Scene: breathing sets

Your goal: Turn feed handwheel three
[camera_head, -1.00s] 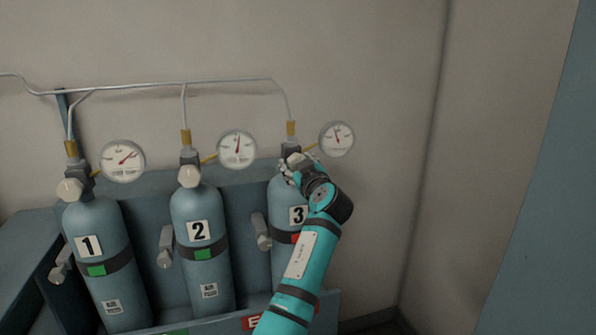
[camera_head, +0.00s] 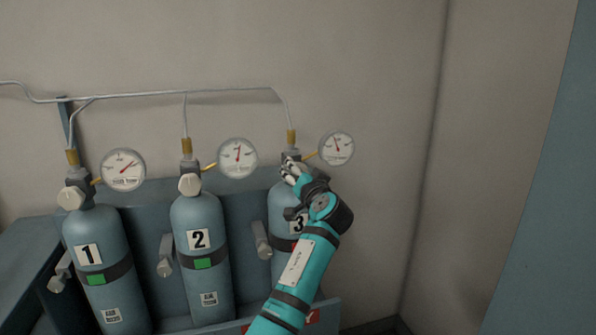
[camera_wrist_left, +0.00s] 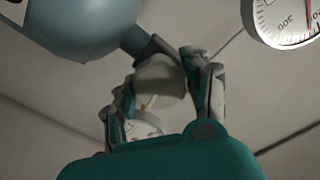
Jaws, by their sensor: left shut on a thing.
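Feed handwheel three is the pale knob (camera_wrist_left: 158,80) on the valve of the cylinder marked 3 (camera_head: 281,196). My left gripper (camera_head: 289,170) is at that valve in the head view and hides most of the knob. In the left wrist view, the fingers of my left gripper (camera_wrist_left: 163,90) stand on both sides of the knob and are shut on it. The gauge of cylinder three (camera_head: 337,148) is to the right of the valve; part of a gauge dial also shows in the wrist view (camera_wrist_left: 285,18). My right gripper is not in view.
Cylinders 1 (camera_head: 98,270) and 2 (camera_head: 204,270) stand to the left, each with its own pale handwheel and gauge. A thin pipe (camera_head: 170,93) runs above the valves. The wall right of the third gauge is bare.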

